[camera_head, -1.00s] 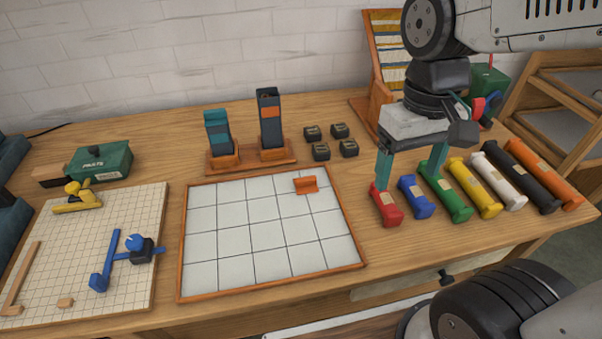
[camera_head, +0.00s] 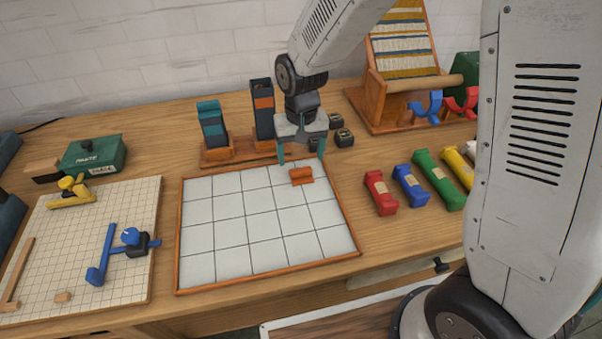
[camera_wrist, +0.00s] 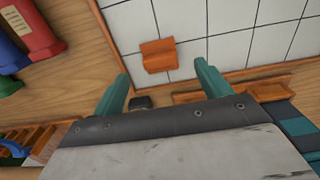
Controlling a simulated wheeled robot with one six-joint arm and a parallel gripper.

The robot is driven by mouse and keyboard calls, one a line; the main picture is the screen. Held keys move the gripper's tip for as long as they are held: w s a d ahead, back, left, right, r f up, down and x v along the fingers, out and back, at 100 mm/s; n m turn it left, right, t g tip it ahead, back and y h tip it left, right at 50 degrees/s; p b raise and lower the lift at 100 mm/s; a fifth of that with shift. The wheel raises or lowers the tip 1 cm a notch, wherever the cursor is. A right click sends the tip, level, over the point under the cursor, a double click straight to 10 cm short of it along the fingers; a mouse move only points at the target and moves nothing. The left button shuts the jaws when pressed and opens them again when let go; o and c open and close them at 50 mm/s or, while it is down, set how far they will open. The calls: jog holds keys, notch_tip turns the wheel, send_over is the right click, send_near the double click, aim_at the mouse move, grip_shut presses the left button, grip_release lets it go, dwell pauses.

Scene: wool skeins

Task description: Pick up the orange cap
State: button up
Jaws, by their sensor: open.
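The orange cap (camera_head: 302,175) lies on the white gridded tray (camera_head: 226,229), near its back right corner. My gripper (camera_head: 300,158) is open and empty above the back edge of the tray, just behind and above the cap. In the wrist view the cap (camera_wrist: 158,55) lies beyond and between the two teal fingertips (camera_wrist: 165,75), apart from both.
Two slotted posts on a wooden stand (camera_head: 217,157) are close to the left of my gripper. Small black blocks (camera_head: 344,138) sit to its right. Red (camera_head: 380,193), blue and green skeins lie right of the tray. A loom (camera_head: 405,70) stands at the back right.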

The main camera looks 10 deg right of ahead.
aim_at(302, 170)
jog(key=f, duration=0.5)
jog(key=shift+w+d+f, duration=0.1)
jog(key=shift+w+f, duration=0.1)
jog(key=shift+f, duration=0.1)
jog(key=c, duration=1)
